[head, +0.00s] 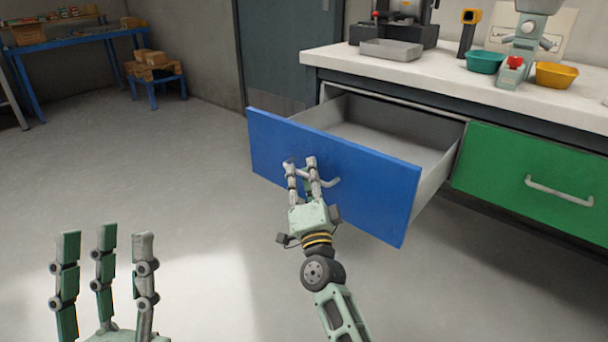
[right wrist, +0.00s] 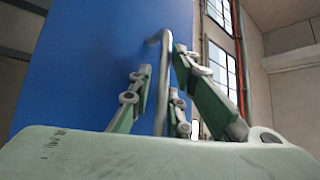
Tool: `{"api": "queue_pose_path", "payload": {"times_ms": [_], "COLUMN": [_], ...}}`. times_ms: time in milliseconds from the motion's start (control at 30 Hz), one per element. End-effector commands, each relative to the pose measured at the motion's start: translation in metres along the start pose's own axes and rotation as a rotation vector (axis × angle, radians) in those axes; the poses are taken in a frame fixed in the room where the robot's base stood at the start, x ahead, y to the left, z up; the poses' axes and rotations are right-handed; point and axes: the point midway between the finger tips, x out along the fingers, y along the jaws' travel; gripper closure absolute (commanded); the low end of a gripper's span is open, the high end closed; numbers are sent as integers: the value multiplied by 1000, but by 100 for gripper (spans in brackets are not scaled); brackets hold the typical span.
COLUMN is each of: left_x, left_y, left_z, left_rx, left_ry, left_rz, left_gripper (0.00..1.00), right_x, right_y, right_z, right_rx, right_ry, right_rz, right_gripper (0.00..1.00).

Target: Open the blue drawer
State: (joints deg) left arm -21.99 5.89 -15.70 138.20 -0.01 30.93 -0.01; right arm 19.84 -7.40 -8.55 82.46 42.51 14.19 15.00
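The blue drawer (head: 375,184) stands pulled well out of the bench, and its empty grey inside shows behind the front. Its handle (head: 326,183) is a grey bar on the blue front; it also shows in the right wrist view (right wrist: 163,85). My right gripper (head: 301,165) is at the handle, with fingers on both sides of the bar in the right wrist view (right wrist: 160,95). I cannot tell whether the fingers press on the bar. My left gripper (head: 104,250) is at the lower left, fingers spread and pointing up, open and empty.
A closed green drawer (head: 530,180) with its own handle is to the right. The white bench top (head: 440,75) above holds a grey tray (head: 390,49), a teal bowl (head: 485,61) and a yellow bowl (head: 556,74). The floor at left is clear.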

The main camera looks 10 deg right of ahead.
Motion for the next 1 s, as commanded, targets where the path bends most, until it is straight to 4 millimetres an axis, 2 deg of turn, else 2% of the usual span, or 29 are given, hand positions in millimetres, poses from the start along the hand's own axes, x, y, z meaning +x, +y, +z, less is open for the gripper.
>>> {"api": "queue_pose_path", "payload": {"times_ms": [233, 367, 800, 1000], "left_x": [0, 0, 0, 0], "left_y": [0, 0, 0, 0], "left_z": [0, 0, 0, 0], "left_rx": [0, 0, 0, 0], "left_ry": [1, 1, 1, 1], "left_rz": [0, 0, 0, 0], "left_gripper": [60, 60, 60, 60], "right_x": [-2, -14, -98, -117], "right_y": [-1, 0, 0, 0], "right_z": [0, 0, 0, 0], "right_rx": [2, 2, 0, 0], "right_ry": [0, -1, -1, 1], "right_rz": [-1, 0, 1, -1], "right_gripper": [83, 83, 83, 83]}}
